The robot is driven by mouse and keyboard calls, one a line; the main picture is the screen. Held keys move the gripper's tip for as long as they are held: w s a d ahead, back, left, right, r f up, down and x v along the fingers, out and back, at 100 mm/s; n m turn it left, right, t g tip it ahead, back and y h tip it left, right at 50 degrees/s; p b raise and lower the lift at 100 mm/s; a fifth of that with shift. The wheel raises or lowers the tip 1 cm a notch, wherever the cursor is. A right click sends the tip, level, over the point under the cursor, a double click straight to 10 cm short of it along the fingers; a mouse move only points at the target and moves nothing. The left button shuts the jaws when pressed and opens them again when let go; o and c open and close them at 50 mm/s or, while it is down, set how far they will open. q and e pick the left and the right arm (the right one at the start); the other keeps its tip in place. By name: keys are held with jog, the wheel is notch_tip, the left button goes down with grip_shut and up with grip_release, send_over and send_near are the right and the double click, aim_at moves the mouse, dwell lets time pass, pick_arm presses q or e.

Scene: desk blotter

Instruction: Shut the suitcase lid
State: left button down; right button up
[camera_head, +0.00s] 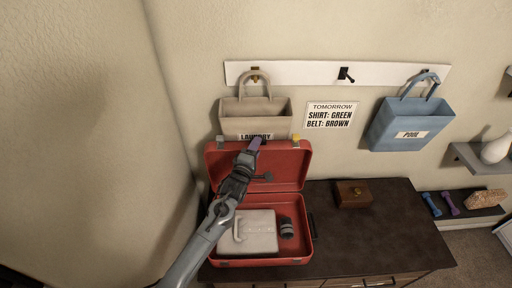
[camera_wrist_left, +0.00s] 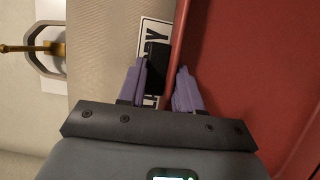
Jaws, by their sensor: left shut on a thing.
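The red suitcase stands open on the dark desk in the head view. Its lid (camera_head: 289,163) is raised, leaning back near the wall, and its base (camera_head: 262,262) faces up. A folded white shirt (camera_head: 262,240) and a dark rolled item (camera_head: 286,229) lie in the base. My left gripper (camera_head: 255,144) is at the lid's top edge, its arm crossing over the suitcase. In the left wrist view, its purple fingers (camera_wrist_left: 160,88) are on either side of a dark tab (camera_wrist_left: 156,62) beside the red lid (camera_wrist_left: 235,70). My right gripper is not in view.
A beige laundry bag (camera_head: 272,115) hangs right behind the lid. A blue bag (camera_head: 406,125) labelled POOL hangs at right, with a note (camera_head: 331,116) between them. A small wooden box (camera_head: 354,194) stands on the desk (camera_head: 375,235); the desk around it is clear.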

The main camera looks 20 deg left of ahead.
pick_arm(q)
jog(key=shift+r, duration=0.35)
jog(key=s+d+f+m+t+h+b, duration=0.1)
jog(key=s+d+f+m+t+b, duration=0.1)
jog(key=s+b, duration=0.4)
jog(key=s+d+f+m+t+h+b, duration=0.2)
jog(key=s+d+f+t+b, duration=0.1)
jog(key=s, duration=0.7)
jog(key=f+t+b, duration=0.1)
jog(key=b, duration=0.1)
jog(key=shift+s+d+f+b, duration=0.15)
jog(key=shift+s+b, duration=0.15)
jog(key=shift+b, duration=0.05)
jog(key=c, duration=0.9)
grip_release()
jog(key=shift+f, duration=0.15)
